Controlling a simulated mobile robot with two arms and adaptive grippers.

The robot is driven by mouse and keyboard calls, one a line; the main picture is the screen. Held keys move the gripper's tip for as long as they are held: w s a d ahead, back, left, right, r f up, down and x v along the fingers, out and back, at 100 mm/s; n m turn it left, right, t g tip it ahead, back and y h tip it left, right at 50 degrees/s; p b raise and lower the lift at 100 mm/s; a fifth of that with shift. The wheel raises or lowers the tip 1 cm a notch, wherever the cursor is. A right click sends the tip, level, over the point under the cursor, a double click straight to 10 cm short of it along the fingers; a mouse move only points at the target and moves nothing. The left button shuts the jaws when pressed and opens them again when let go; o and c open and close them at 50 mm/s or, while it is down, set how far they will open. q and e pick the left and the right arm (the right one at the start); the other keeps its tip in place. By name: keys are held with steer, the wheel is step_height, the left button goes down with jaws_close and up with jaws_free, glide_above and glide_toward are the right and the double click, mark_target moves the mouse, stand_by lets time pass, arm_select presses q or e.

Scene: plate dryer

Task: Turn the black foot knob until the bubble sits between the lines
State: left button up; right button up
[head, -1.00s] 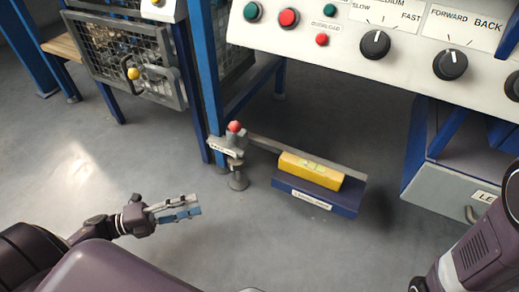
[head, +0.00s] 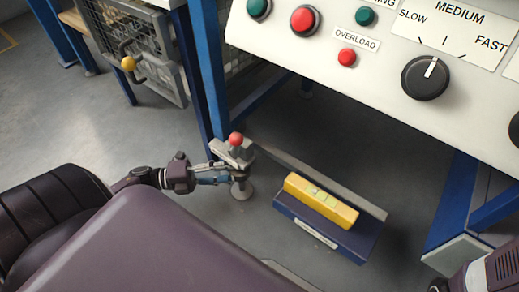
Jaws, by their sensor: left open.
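A levelling foot (head: 241,189) with a grey stem and round base stands on the floor, with a red ball (head: 236,139) on top. I cannot make out a black knob on it. A yellow spirit level (head: 320,200) lies on a blue block (head: 328,232) to its right. A pale vial shows on its top, but the bubble is too small to read against the lines. My left gripper (head: 226,175) is open at the left side of the foot, below the red ball. Whether it touches the foot is unclear.
A grey bar (head: 320,181) runs from the foot behind the level. A blue post (head: 207,75) stands behind the foot. A control panel (head: 330,85) with a black speed dial (head: 425,77) overhangs above. A wire cage (head: 143,55) stands at the upper left.

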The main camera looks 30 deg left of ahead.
arm_select(q)
steer(key=b+x, duration=0.2)
steer(key=x, duration=0.6)
steer(key=shift+b, duration=0.3)
steer(key=shift+w, duration=0.1)
jaws_close()
